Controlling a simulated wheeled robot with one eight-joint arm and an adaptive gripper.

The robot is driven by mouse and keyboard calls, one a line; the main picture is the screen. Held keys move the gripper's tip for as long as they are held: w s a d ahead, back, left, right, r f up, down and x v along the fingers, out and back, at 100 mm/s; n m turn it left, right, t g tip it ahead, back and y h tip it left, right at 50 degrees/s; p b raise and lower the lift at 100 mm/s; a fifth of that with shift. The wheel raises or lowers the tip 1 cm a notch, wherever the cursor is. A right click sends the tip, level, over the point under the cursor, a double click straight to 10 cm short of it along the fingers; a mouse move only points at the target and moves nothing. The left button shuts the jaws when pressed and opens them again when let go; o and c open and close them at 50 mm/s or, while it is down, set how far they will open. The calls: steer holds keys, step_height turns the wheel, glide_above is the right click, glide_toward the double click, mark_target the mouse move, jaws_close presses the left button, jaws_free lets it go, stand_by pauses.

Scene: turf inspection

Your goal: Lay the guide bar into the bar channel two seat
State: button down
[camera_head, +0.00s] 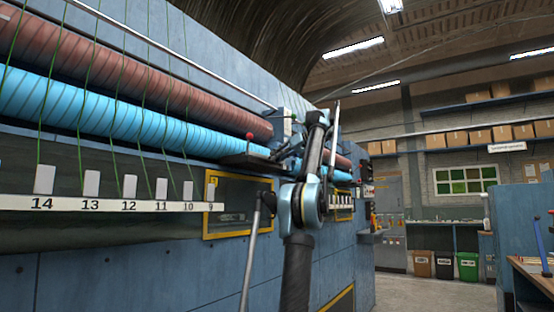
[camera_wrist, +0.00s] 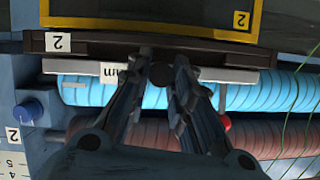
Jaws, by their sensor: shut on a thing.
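In the wrist view my gripper (camera_wrist: 162,66) is shut on a pale grey bar (camera_wrist: 232,74), which I take for the guide bar. The bar runs left to right across the picture, with a small white label near its middle. Just above it in the picture lies a dark channel (camera_wrist: 215,47) with a white "2" plate at its left end. The bar runs about parallel to the channel, along its edge. I cannot tell whether they touch. My fingers hide the middle of both.
A yellow-framed panel (camera_wrist: 250,18) marked 2 borders the channel. Blue (camera_wrist: 270,92) and brown (camera_wrist: 270,140) rollers lie behind the bar, with green threads at right. A red knob (camera_wrist: 224,124) and blue knob (camera_wrist: 28,110) stand close by. The floor (camera_head: 430,290) at right is clear.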

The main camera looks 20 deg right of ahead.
steer(key=shift+f, duration=1)
steer(key=c, duration=1.3)
jaws_free()
steer(key=shift+c, duration=0.2)
steer(key=v, duration=0.7)
steer(key=shift+s, duration=0.1)
